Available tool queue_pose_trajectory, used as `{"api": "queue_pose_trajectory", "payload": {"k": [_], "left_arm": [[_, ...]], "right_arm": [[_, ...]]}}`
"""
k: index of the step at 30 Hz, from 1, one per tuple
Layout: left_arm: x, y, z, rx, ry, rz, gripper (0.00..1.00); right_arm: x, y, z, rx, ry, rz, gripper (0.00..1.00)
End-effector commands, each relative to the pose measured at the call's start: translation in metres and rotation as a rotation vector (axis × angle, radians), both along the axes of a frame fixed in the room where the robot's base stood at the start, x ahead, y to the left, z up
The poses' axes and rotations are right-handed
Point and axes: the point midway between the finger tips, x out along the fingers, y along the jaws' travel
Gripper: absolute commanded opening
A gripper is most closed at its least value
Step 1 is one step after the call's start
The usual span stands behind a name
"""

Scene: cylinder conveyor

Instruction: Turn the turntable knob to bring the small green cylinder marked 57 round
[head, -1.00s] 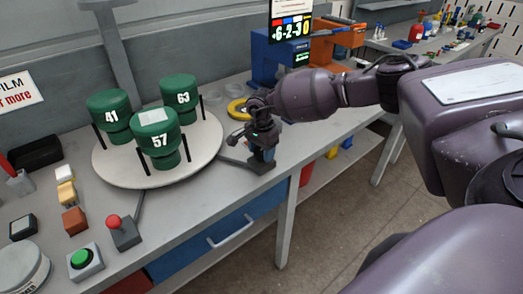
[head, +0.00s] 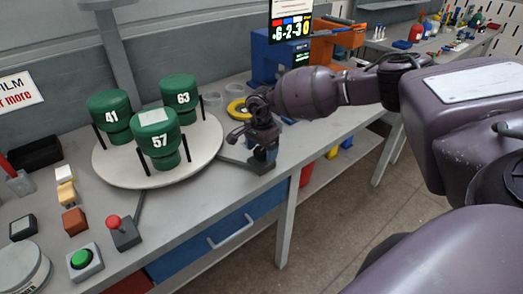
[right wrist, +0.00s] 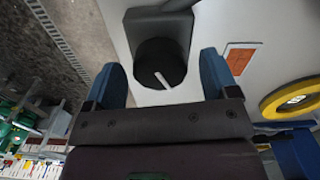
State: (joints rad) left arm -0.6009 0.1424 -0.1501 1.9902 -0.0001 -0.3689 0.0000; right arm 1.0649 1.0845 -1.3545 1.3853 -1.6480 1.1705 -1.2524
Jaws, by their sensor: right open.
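The green cylinder marked 57 (head: 158,140) stands upright at the front of the round pale turntable (head: 120,178). The green cylinders marked 41 (head: 110,112) and 63 (head: 180,93) stand on it behind 57, to the left and right. The black turntable knob (right wrist: 161,64), with a white pointer line, shows in the right wrist view on a dark base. My right gripper (head: 264,156) is open right of the turntable, pointing down at the knob. In the right wrist view its blue fingers (right wrist: 165,85) are on either side of the knob, without visible contact. My left gripper is out of view.
Black posts stand between the cylinders on the turntable. A red-topped lever (head: 122,231) and a green button (head: 85,261) are at the table's front left. A yellow ring (head: 238,109) lies behind my right gripper. A blue machine (head: 272,62) stands at the back.

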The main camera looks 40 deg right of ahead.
Motion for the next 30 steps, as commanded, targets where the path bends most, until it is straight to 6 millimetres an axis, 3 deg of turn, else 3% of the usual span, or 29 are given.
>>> {"api": "queue_pose_trajectory", "payload": {"k": [15,21,30], "left_arm": [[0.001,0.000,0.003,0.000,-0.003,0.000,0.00],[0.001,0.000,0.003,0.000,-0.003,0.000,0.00],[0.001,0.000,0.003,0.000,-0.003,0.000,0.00]], "right_arm": [[0.001,0.000,0.085,0.000,-0.003,0.000,0.80],[0.000,0.000,0.100,0.000,-0.002,0.000,0.80],[0.000,0.000,0.101,0.000,-0.001,0.000,0.80]]}}
